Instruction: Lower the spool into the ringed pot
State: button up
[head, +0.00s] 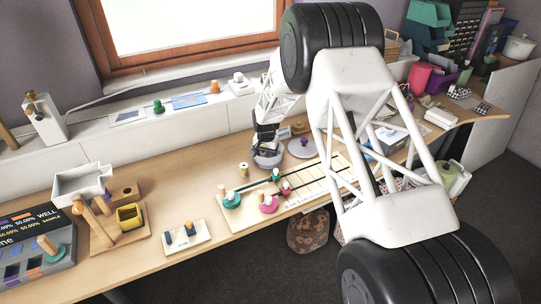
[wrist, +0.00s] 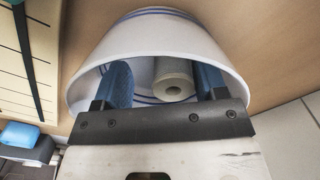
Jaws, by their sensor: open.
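The white pot with blue rings (wrist: 165,30) fills the upper part of the wrist view, its mouth facing the camera. In the head view the pot (head: 267,158) stands on the table below my gripper. A pale spool (wrist: 173,78) with a dark centre hole is inside the pot. My gripper (wrist: 163,78) is open, its two blue-padded fingers reaching inside the pot on either side of the spool. A gap shows between the left finger and the spool; I cannot tell whether the right finger touches it. The pot hides the spool's far end.
A game board (head: 322,180) with teal and pink pieces lies right in front of the pot. A small spool-like piece (head: 243,169) stands left of the pot, and a round grey disc (head: 301,148) lies to its right.

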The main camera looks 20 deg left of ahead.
jog(key=shift+r, duration=3.6)
jog(key=shift+d+r, duration=0.2)
jog(key=s+d+r, duration=0.6)
jog(key=d+r, duration=0.3)
jog(key=d, duration=0.1)
jog(key=s+d+r+t, duration=0.1)
jog(key=s+d+r, duration=0.4)
jog(key=d+r, duration=0.45)
jog(key=s+d+r, duration=0.6)
jog(key=d+r, duration=0.3)
jog(key=d, duration=0.2)
jog(key=s+d+r+t, duration=0.1)
jog(key=s+d+r, duration=0.1)
jog(key=s+d, duration=0.45)
jog(key=s+d+r, duration=0.3)
jog(key=s+d, duration=0.1)
jog(key=s, duration=0.5)
jog(key=s+d+f, duration=0.1)
jog(key=s+d, duration=0.3)
jog(key=s, duration=0.5)
jog(key=s+d+f, duration=0.1)
jog(key=s+d, duration=0.2)
jog(key=s, duration=0.6)
jog(key=shift+s+d+f+t, duration=0.15)
jog(key=shift+s+d+t, duration=0.15)
jog(key=shift+s+d, duration=0.1)
